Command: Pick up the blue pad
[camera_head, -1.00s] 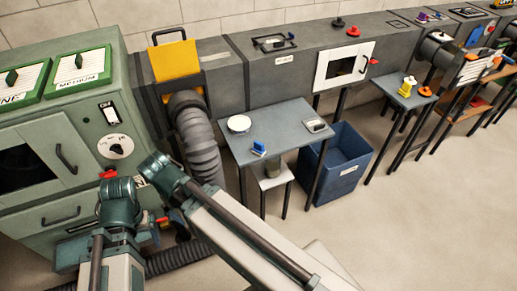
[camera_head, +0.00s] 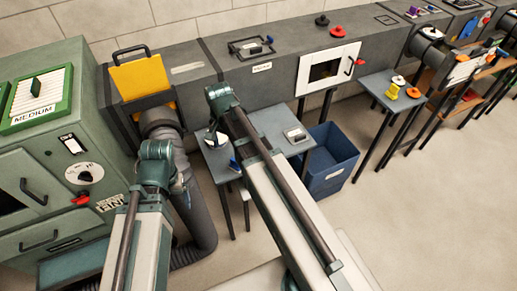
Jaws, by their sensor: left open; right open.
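The blue pad (camera_head: 234,164) is small and lies on the grey table near its front left part; my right arm partly covers the table beside it. My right gripper (camera_head: 213,138) hangs from the arm over the table, close to a white round dish (camera_head: 217,140), left of and behind the pad. It is small and dark here; it is open and apart from the pad. My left gripper (camera_head: 177,184) is open, low in front of the grey hose and well left of the pad, mostly hidden by its own wrist.
A green cabinet (camera_head: 50,150) and a thick grey hose (camera_head: 197,205) are at left. Floor is free at right.

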